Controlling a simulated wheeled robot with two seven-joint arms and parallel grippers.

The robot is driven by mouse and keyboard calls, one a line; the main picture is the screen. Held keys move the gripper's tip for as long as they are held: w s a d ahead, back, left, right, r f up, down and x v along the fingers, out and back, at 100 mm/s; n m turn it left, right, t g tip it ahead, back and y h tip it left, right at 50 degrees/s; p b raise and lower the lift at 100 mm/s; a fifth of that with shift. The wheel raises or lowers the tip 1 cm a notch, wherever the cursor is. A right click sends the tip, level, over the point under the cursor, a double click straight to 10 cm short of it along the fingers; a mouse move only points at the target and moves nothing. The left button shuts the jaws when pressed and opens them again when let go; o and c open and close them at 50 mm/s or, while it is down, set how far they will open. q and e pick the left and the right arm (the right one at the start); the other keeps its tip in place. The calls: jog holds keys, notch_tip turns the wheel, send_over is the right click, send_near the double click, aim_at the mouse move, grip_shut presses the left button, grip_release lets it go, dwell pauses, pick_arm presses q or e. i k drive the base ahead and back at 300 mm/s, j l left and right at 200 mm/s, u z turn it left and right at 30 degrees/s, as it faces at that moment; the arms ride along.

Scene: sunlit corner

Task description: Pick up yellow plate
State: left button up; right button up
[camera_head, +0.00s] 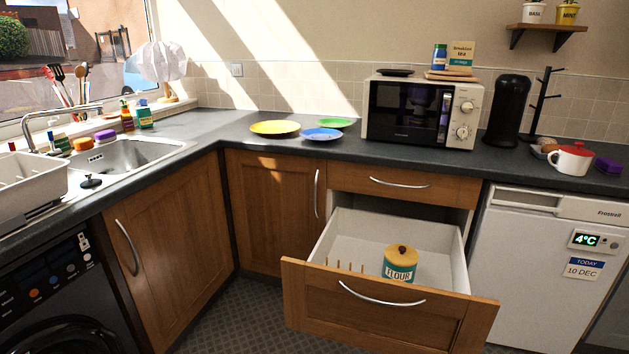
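The yellow plate (274,127) lies flat on the dark worktop (215,128) near the corner, left of the other plates. A blue plate (322,134) lies to its right and nearer the front edge. A green plate (335,122) lies behind the blue one. The three plates appear separate, and nothing stands on the yellow plate. Neither of my grippers shows in the head view.
A drawer (378,306) stands pulled out below the worktop, with a flour tin (400,263) in it. A microwave (421,112) stands right of the plates. The sink (125,154) and a white dish rack (30,186) are at left. Worktop left of the yellow plate is clear.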

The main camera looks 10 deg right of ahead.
aim_at(271, 128)
jog(key=i+l+z, duration=0.25)
jog(key=i+z, duration=0.25)
jog(key=l+u, duration=0.5)
jog(key=l, duration=0.55)
jog(key=k, duration=0.05)
